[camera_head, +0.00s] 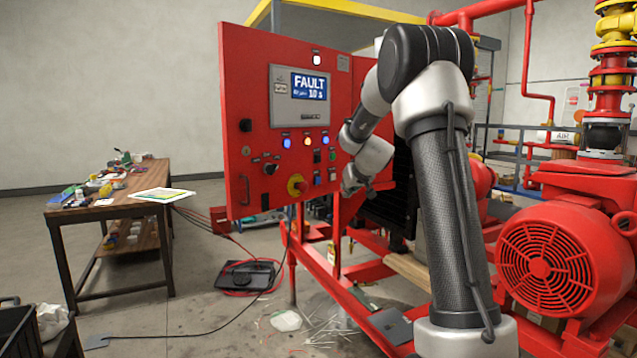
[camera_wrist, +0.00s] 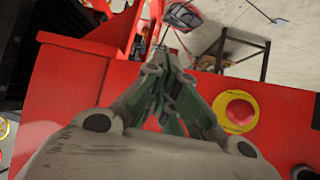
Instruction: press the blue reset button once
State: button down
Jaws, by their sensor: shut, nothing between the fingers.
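The red control panel (camera_head: 245,170) stands in the middle of the head view. Its screen (camera_head: 309,86) reads FAULT. I cannot tell which is the reset button. The red emergency stop on a yellow ring (camera_head: 297,185) also shows in the wrist view (camera_wrist: 240,111). My gripper (camera_wrist: 172,62) is shut and empty in front of the panel, beside the emergency stop in the wrist view. In the head view its tips are hard to make out.
Red pump motors (camera_head: 548,258) and pipes fill the right side. A wooden workbench (camera_head: 105,205) with loose items stands at the left. A hose and cable lie on the floor (camera_head: 215,310).

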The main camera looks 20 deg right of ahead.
jog(key=w+a, duration=0.3)
jog(key=w, duration=0.5)
jog(key=shift+a, duration=0.2)
dwell(1.3)
jog(key=shift+w+a, duration=0.2)
jog(key=shift+w, duration=0.2)
jog(key=shift+w+a, duration=0.15)
jog(key=shift+w, duration=0.25)
dwell(0.6)
jog(key=shift+s, duration=0.1)
jog(key=shift+s+d, duration=0.35)
jog(key=shift+s, duration=0.35)
jog(key=s, duration=0.1)
jog(key=s+d, duration=0.1)
jog(key=s, duration=0.1)
jog(key=s+d, duration=0.1)
jog(key=shift+s, duration=0.3)
